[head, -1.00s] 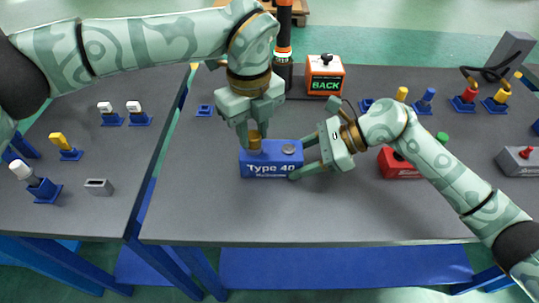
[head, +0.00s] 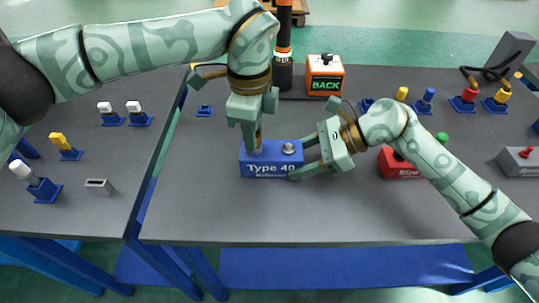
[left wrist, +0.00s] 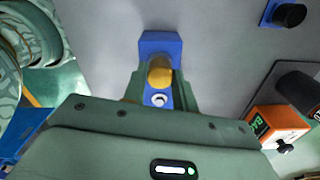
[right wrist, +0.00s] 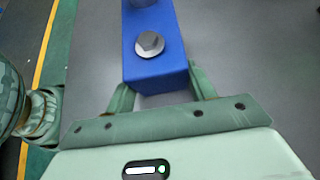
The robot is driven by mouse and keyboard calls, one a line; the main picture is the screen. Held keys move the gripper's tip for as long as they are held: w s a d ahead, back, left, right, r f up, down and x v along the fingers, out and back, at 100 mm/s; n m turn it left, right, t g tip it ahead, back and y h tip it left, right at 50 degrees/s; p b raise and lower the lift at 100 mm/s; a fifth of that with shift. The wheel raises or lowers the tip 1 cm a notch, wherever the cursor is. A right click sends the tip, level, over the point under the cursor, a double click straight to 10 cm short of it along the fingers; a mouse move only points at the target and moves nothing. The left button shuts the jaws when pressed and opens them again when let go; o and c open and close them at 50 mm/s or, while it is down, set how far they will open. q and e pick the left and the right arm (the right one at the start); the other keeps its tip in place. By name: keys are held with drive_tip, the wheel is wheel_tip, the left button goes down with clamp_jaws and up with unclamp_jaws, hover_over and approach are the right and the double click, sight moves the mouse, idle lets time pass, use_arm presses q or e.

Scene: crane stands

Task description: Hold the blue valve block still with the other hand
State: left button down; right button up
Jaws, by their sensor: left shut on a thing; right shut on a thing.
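The blue valve block (head: 270,168), lettered "Type 40", lies on the dark table in the head view. My right gripper (head: 302,161) is shut across the block's right end; its fingers also flank that end in the right wrist view (right wrist: 160,85). My left gripper (head: 254,140) points down over the block's left part, shut on a yellow knob (left wrist: 160,72) on top. Its fingers mostly hide this knob in the head view. A silver bolt-like cap (right wrist: 149,43) sits on the block's top near the right end.
An orange "BACK" box (head: 325,75) stands behind the block. A red block (head: 400,163) sits to the right, partly behind my right arm. Small blue holders with coloured plugs (head: 427,95) stand on both tables. The table in front of the block is clear.

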use_arm(q)
drive_tip(key=n, duration=0.5)
drive_tip(key=shift+r, duration=0.1)
drive_tip(key=shift+n, duration=1)
drive_tip(key=n, duration=0.3)
